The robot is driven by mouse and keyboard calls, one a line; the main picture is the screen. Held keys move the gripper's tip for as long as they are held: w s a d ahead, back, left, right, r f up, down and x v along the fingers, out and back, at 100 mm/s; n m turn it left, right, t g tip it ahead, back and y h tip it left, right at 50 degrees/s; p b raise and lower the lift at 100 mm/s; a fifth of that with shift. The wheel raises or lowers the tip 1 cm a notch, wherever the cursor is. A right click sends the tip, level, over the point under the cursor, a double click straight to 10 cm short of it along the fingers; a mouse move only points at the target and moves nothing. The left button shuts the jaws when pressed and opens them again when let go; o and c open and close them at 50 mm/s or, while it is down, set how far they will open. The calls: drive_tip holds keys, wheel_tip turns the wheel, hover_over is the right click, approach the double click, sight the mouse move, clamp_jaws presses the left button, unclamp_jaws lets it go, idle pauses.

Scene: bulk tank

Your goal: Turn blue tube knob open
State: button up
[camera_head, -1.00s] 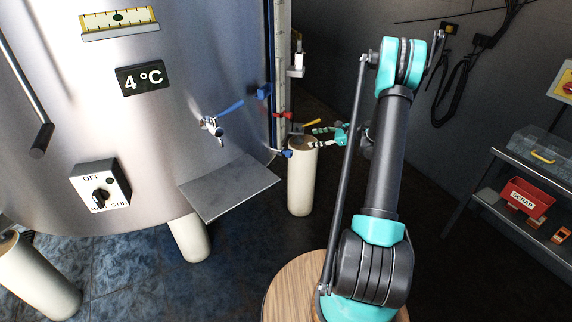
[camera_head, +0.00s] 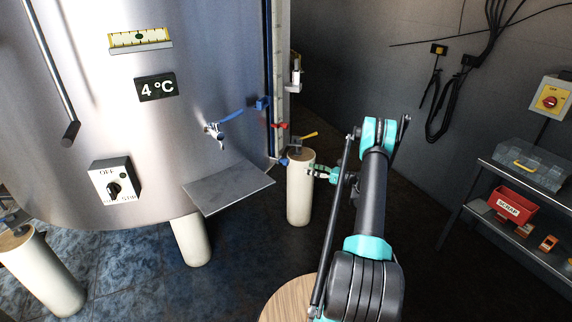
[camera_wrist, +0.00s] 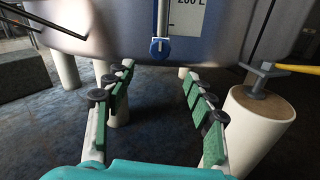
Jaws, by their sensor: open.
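The blue tube knob (camera_wrist: 159,47) is a round blue piece at the foot of the clear level tube on the tank. It also shows small in the head view (camera_head: 282,161), below the red handle. My gripper (camera_wrist: 157,76) is open and empty. In the wrist view its fingers spread on either side below the knob, which is ahead between them and apart from them. In the head view my gripper (camera_head: 313,171) is in front of the cream post, to the right of the knob. The knob's exact handle direction is hard to tell.
A blue-levered tap (camera_head: 217,130) and grey shelf plate (camera_head: 230,187) stand left of the tube. A red handle (camera_head: 280,126) sits above the knob. A metal rack (camera_head: 520,190) stands right.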

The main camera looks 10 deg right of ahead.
sight(288, 162)
drive_tip(key=x, duration=1.3)
drive_tip(key=shift+w+a, duration=0.15)
drive_tip(key=shift+a, duration=0.05)
drive_tip(key=shift+c, duration=0.4)
drive_tip(key=c, duration=1.1)
